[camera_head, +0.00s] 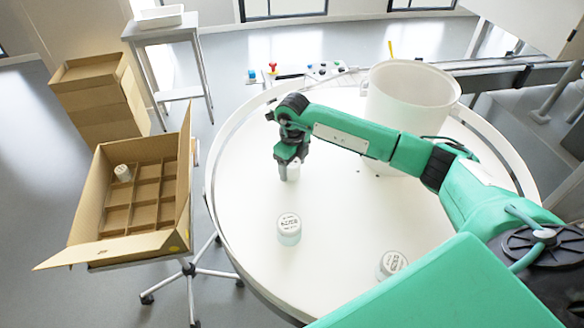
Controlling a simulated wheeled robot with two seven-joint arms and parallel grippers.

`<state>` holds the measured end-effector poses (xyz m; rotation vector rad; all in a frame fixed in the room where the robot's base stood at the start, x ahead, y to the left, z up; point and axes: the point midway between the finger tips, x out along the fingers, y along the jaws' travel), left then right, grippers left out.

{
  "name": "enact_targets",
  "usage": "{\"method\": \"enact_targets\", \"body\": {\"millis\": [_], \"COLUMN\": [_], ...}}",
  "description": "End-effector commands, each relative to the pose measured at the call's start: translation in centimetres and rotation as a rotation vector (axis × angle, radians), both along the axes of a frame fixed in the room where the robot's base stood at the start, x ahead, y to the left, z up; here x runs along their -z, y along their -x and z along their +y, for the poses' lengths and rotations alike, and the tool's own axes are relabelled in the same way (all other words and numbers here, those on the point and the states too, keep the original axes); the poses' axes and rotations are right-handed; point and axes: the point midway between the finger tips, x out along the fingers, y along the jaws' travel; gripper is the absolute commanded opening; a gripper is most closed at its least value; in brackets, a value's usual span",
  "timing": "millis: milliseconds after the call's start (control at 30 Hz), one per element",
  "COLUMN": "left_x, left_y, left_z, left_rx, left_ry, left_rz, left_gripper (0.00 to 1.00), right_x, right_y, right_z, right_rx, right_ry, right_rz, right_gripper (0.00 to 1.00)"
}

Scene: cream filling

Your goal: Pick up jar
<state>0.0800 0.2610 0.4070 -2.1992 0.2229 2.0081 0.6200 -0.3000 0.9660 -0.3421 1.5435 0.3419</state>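Several white jars with printed lids are in view. One jar (289,230) stands upright near the middle of the round white table (250,185). Another jar (391,265) stands closer to me on the right, partly hidden by my green body. A further pale jar (293,172) shows right at the fingertips of my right gripper (286,171), which points down over the table. The fingers partly hide this jar, and I cannot tell whether they are closed on it. My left gripper is not in view.
An open cardboard box (80,233) with dividers stands left of the table, with one jar (122,172) in a far-left compartment. A large white drum (408,100) stands at the table's back right. A raised rim edges the table. The table's left part is clear.

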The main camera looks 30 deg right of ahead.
Motion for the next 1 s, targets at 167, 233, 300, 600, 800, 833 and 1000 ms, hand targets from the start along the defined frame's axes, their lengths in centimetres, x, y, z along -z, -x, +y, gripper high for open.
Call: {"method": "enact_targets", "body": {"millis": [167, 233, 300, 600, 800, 833, 1000], "left_x": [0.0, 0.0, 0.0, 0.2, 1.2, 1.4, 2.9], "left_y": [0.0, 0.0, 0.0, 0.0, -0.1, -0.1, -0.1], "left_z": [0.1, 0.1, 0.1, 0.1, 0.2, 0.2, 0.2], "left_rx": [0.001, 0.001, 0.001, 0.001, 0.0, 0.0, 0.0], "left_ry": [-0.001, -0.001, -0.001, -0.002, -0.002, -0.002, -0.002], "left_rz": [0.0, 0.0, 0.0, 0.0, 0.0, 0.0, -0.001], "left_gripper": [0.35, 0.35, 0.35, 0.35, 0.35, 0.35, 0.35], "right_x": [0.0, 0.0, -0.1, -0.7, -3.1, -3.8, -8.5], "right_y": [0.0, 0.0, 0.0, -0.1, -0.1, -0.1, -0.2], "right_z": [0.0, 0.0, 0.0, 0.0, 0.0, 0.0, 0.0], "right_rx": [0.0, 0.0, 0.0, 0.001, -0.002, -0.001, -0.001], "right_ry": [0.0, 0.0, 0.0, 0.0, 0.0, 0.0, 0.0], "right_rz": [0.0, 0.0, 0.0, -0.001, -0.004, -0.005, -0.01], "right_gripper": [0.31, 0.22, 0.22, 0.22, 0.22, 0.22, 0.22]}}
